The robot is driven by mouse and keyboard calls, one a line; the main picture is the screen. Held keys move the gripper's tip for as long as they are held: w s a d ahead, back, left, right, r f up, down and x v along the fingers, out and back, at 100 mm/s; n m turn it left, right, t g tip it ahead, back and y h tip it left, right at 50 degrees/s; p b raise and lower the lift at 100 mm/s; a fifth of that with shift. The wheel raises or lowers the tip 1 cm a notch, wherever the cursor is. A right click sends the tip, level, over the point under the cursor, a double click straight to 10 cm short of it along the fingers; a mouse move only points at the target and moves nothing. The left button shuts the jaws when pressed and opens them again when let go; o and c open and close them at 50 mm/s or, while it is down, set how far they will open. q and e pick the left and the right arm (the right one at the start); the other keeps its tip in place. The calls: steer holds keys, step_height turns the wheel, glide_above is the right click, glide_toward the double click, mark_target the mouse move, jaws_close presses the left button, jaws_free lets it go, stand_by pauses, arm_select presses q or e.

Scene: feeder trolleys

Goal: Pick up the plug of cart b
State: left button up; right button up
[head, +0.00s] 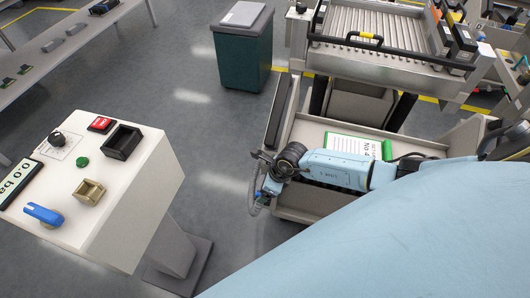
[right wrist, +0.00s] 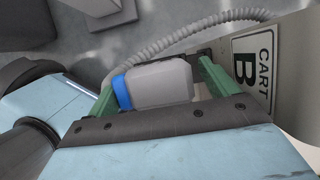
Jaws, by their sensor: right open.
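The plug (right wrist: 158,86), a pale grey block with a blue band at its left end, lies between the green fingers of my right gripper (right wrist: 157,74) in the right wrist view. The fingers are apart, one at each end of the plug; whether either touches it I cannot tell. A ribbed grey hose (right wrist: 185,36) runs behind the plug. The CART B label (right wrist: 254,72) is on the panel just right of the gripper. In the head view my right gripper (head: 268,186) is small at the left side of cart b (head: 310,131), where the plug is hard to make out. My left gripper is not in view.
A white pedestal (head: 120,215) with a blue handle, buttons and small boxes stands at left. A green bin (head: 243,52) is at the back. A roller trolley (head: 370,28) stands behind the cart. A green-edged card (head: 358,144) lies in the cart. Floor between pedestal and cart is clear.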

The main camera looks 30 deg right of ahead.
steer(key=shift+c, duration=0.4)
steer(key=c, duration=1.3)
steer(key=shift+r, duration=0.2)
